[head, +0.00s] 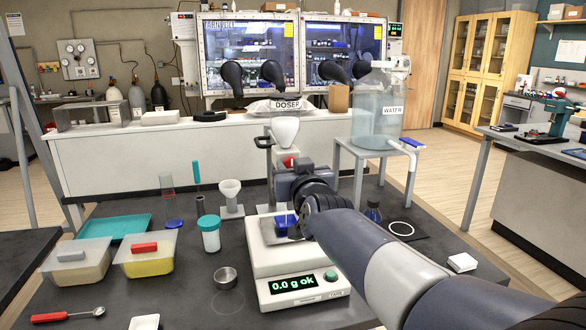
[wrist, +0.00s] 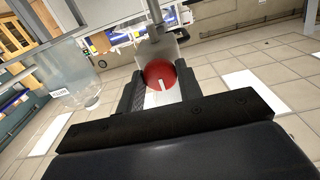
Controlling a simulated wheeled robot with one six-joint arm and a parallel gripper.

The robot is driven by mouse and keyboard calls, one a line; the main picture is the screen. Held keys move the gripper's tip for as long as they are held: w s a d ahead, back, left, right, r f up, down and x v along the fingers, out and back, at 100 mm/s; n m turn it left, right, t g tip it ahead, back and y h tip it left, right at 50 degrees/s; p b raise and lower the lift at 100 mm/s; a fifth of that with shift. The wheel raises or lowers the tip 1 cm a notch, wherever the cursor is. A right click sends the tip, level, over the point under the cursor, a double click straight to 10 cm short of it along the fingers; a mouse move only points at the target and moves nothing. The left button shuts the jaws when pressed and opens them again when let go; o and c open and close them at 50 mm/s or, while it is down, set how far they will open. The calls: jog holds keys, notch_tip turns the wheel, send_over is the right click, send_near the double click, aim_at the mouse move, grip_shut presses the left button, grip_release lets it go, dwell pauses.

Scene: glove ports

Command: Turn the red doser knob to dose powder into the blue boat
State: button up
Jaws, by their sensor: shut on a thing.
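The doser (head: 286,128) stands behind the balance, with a white funnel-like body and a label reading DOSER. Its red knob (head: 289,161) shows just above my gripper in the head view. In the wrist view the red knob (wrist: 160,73), with a white mark, sits between the two fingers of my gripper (wrist: 160,90), which is shut on it. The blue boat (head: 283,224) rests on the balance (head: 300,262), below the doser and partly hidden by my arm. The balance display reads 0.0 g ok.
A water tank (head: 378,118) stands on a small grey table right of the doser. A white funnel on a stand (head: 230,197) and a teal-lidded jar (head: 209,232) are left of the balance. Two lidded tubs (head: 147,254) and a teal tray (head: 120,226) lie farther left.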

jog(key=m+b, duration=0.3)
jog(key=m, duration=0.5)
jog(key=shift+m, duration=0.3)
dwell(0.5)
jog(key=o, duration=1)
jog(key=shift+s, duration=0.15)
